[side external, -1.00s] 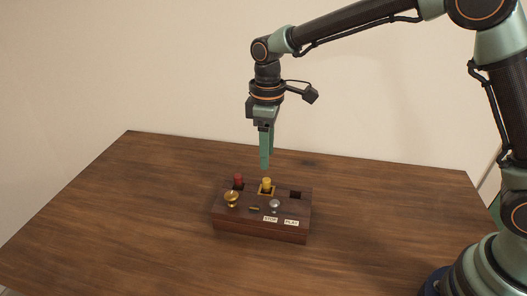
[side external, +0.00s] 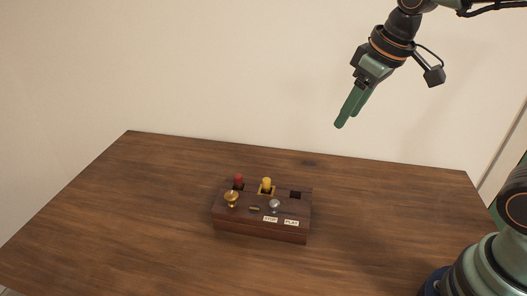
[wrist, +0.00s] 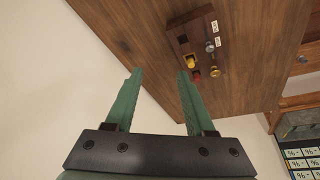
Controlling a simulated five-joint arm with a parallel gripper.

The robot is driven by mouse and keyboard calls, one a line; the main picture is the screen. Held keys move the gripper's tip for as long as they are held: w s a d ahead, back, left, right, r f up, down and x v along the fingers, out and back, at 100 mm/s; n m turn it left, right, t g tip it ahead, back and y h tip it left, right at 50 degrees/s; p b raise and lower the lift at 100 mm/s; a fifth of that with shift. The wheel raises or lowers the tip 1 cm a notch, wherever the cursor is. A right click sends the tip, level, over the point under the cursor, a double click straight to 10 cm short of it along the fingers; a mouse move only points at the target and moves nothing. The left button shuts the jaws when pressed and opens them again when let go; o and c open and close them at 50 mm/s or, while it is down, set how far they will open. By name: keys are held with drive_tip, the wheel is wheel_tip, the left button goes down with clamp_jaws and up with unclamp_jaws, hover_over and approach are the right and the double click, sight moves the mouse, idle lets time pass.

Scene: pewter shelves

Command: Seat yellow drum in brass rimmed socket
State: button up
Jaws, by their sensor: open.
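The yellow drum (side external: 267,183) stands upright in the brass rimmed socket (side external: 261,193), the middle opening along the back of a dark wooden box (side external: 262,231). The drum also shows in the wrist view (wrist: 190,64). My gripper (side external: 340,124) is high above the table, up and to the right of the box, tilted and clear of everything. Its fingers are apart and empty in the wrist view (wrist: 158,75). How deep the drum sits is hidden by the socket.
A red drum (side external: 238,180) stands in the left opening, and the right opening (side external: 296,194) is empty. A brass knob (side external: 231,199), a silver knob (side external: 275,205) and STOP and PLAY labels are on the box top. The wooden table (side external: 130,220) around it is clear.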

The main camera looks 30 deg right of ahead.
drive_tip(key=s+d+f+m+t, duration=0.1)
drive_tip(key=s+d+m, duration=0.1)
drive_tip(key=s, duration=0.3)
drive_tip(key=shift+d+f+m+t, duration=0.3)
drive_tip(key=shift+d+m, duration=0.1)
drive_tip(key=shift+d, duration=0.25)
drive_tip(key=shift+s+r, duration=0.1)
idle(0.5)
